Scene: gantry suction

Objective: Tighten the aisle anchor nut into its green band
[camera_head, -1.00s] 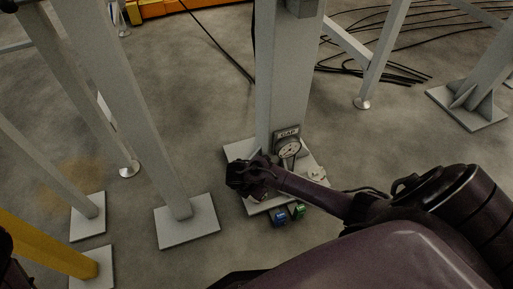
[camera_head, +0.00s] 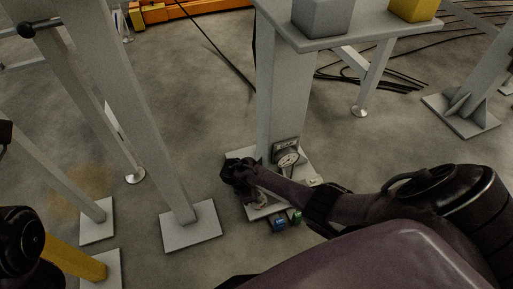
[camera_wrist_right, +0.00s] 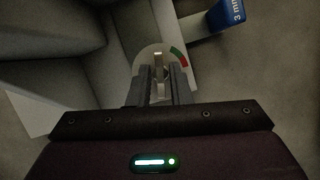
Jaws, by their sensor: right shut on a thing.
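My right gripper (camera_head: 238,174) reaches down to the left side of the grey base plate (camera_head: 302,168) under the thick column. In the right wrist view, its two fingers (camera_wrist_right: 160,80) are shut on a small metal piece, which I take as the anchor nut (camera_wrist_right: 159,90), mostly hidden between them. A pale round disc (camera_wrist_right: 147,58) lies behind the fingertips, with a green and red band (camera_wrist_right: 178,56) on its right edge. I cannot make out a pointer against the band. My left gripper does not show.
A round dial gauge (camera_head: 288,159) stands by the column foot. A blue block (camera_head: 279,223) and a green block (camera_head: 296,216) sit at the plate's front edge. A shelf with a grey box (camera_head: 321,15) and a yellow box (camera_head: 411,9) overhangs. Other posts stand left.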

